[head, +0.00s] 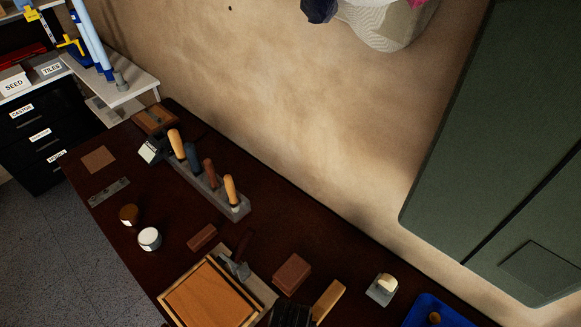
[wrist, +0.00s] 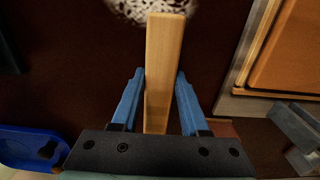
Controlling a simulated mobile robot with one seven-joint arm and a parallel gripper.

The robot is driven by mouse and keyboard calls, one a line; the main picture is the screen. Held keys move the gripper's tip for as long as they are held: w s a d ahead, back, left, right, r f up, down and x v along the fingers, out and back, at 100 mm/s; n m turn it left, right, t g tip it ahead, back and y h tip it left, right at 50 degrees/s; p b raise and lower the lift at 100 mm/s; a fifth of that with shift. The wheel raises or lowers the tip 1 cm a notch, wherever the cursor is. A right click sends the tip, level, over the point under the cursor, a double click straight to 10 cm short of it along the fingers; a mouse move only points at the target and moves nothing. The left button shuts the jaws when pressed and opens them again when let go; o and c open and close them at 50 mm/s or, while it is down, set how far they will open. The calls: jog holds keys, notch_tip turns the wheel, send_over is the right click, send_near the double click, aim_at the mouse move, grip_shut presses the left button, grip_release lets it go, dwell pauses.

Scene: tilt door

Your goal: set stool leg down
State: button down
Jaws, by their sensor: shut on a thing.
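The stool leg (wrist: 164,60) is a pale, straight wooden bar. In the wrist view it lies between the two blue fingers of my gripper (wrist: 160,78), which is shut on it, and its far end sticks out past the fingertips. In the head view the leg (head: 328,299) shows at the bottom edge beside my dark gripper (head: 292,315), over the dark brown bench (head: 215,273). I cannot tell whether the leg touches the bench top.
A framed wooden board (head: 212,294) lies left of my gripper, near a brown block (head: 291,272). A small plane-like tool (head: 382,288) and a blue tray (head: 440,312) are to the right. A rack (head: 205,187) of handled tools stands farther back. A green door (head: 480,130) hangs at the right.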

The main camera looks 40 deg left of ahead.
jog(key=shift+c, duration=2.1)
grip_release()
notch_tip(320, 180, up, 12)
jog(key=shift+p, duration=0.4)
jog(key=shift+r, duration=0.1)
